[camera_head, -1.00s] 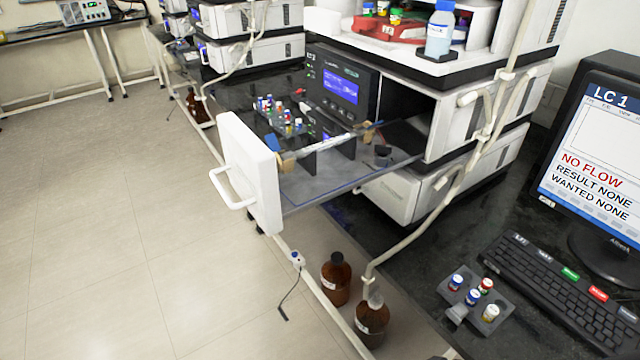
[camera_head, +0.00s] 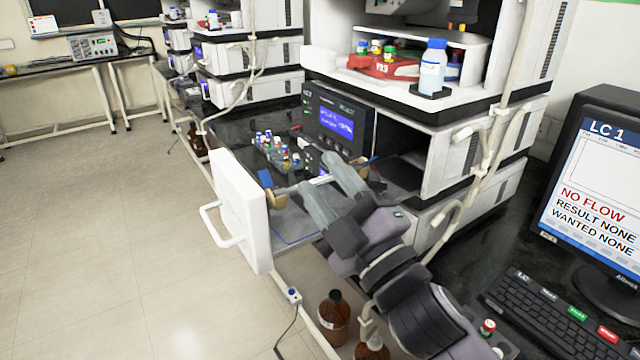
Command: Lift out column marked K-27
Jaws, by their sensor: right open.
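An instrument drawer (camera_head: 240,210) with a white front and handle stands pulled out on the left side of the LC stack. Inside it a slim silver column (camera_head: 320,180) lies across, between a tan end piece with a blue tab (camera_head: 275,196) and a similar one at the far end. I cannot read any marking on the column. My right gripper (camera_head: 322,177) is open, its two grey fingers over the drawer at the column's middle. I cannot tell if they touch it. The fingers and wrist hide part of the drawer floor. My left gripper is not in view.
Several small capped vials (camera_head: 275,150) stand behind the drawer. The module with the blue display (camera_head: 335,122) is close behind my fingers. Brown bottles (camera_head: 334,315) stand below the drawer. A monitor (camera_head: 600,180) reads NO FLOW. Pale tubing (camera_head: 478,180) runs down at right.

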